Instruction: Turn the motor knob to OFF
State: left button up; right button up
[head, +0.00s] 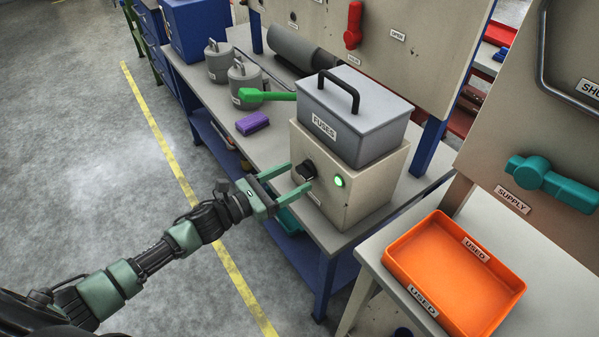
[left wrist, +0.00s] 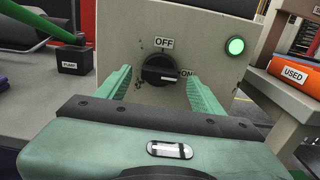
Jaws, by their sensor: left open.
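The motor knob (head: 305,170) is a black rotary knob on the front of a beige box (head: 365,185). In the left wrist view the knob (left wrist: 160,70) has an OFF label (left wrist: 164,43) above it and an ON label (left wrist: 187,73) to its right. Its light pointer mark lies toward ON. A green lamp (head: 339,181) is lit to the right of the knob. My left gripper (head: 300,178) is open, with its two green fingers on either side of the knob; I cannot tell whether they touch it. My right gripper is not in view.
A grey FUSES case (head: 355,115) stands on the beige box. A green lever (head: 265,96) and purple block (head: 252,123) are behind, to the left. An orange USED tray (head: 455,275) sits on the table at right. Open floor lies at left.

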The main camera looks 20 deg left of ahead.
aim_at(305, 172)
pick_arm(q)
jog(key=shift+x, duration=1.1)
jog(key=shift+c, duration=0.4)
jog(key=c, duration=1.3)
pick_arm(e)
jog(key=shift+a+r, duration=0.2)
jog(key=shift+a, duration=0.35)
